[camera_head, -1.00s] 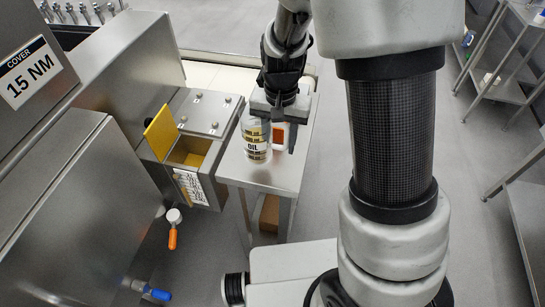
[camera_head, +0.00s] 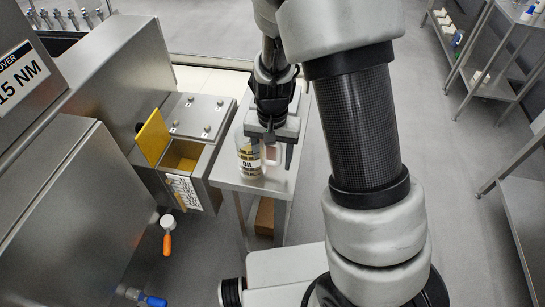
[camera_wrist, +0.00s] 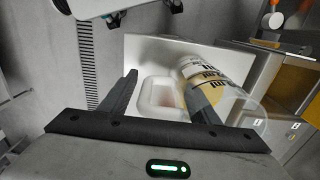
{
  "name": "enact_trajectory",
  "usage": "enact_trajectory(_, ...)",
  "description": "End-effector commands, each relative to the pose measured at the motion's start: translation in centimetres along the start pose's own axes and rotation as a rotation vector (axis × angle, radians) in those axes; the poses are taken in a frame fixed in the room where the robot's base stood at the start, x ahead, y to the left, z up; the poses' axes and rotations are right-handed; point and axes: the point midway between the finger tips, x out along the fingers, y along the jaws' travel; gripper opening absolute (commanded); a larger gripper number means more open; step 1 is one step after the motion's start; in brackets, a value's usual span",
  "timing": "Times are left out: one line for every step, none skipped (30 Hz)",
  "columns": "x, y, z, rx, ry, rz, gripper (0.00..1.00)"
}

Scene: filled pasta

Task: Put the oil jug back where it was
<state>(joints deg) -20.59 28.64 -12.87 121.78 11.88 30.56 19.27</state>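The oil jug (camera_head: 246,160) is a clear jug with a yellow, black and white OIL label and a pale handle. It stands at the left side of the small steel table (camera_head: 258,187). My gripper (camera_head: 279,152) points down just right of its body, with the fingers spread. In the wrist view the jug (camera_wrist: 205,75) lies behind and right of the right finger. The pale handle loop shows between the two fingers of my gripper (camera_wrist: 163,92), with gaps visible. The gripper hides part of the jug's top in the head view.
Left of the table is a steel machine with an open yellow-lidded box (camera_head: 182,157). An orange-handled valve (camera_head: 167,238) and a blue-handled fitting (camera_head: 152,299) stick out below. Steel shelves (camera_head: 485,82) stand at the right. The floor between is clear.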

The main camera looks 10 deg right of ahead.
Motion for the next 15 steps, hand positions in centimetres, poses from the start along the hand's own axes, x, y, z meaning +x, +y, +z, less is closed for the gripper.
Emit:
enact_trajectory(0.0,0.0,0.0,0.0,0.0,0.0,0.59)
enact_trajectory(0.0,0.0,0.0,0.0,0.0,0.0,0.59)
enact_trajectory(0.0,0.0,0.0,0.0,0.0,0.0,0.59)
enact_trajectory(0.0,0.0,0.0,0.0,0.0,0.0,0.59)
enact_trajectory(0.0,0.0,0.0,0.0,0.0,0.0,0.59)
enact_trajectory(0.0,0.0,0.0,0.0,0.0,0.0,0.59)
enact_trajectory(0.0,0.0,0.0,0.0,0.0,0.0,0.59)
enact_trajectory(-0.1,0.0,0.0,0.0,0.0,0.0,0.59)
enact_trajectory(-0.2,0.0,0.0,0.0,0.0,0.0,0.59)
enact_trajectory(-0.4,0.0,0.0,0.0,0.0,0.0,0.59)
enact_trajectory(-0.7,0.0,0.0,0.0,0.0,0.0,0.59)
enact_trajectory(-0.9,-0.1,0.0,0.0,0.001,-0.001,0.59)
enact_trajectory(-1.4,-0.1,-0.1,0.0,0.002,-0.002,0.59)
enact_trajectory(-1.8,-0.1,-0.1,0.0,0.003,-0.003,0.59)
enact_trajectory(-2.5,-0.1,-0.1,0.0,0.003,-0.003,0.59)
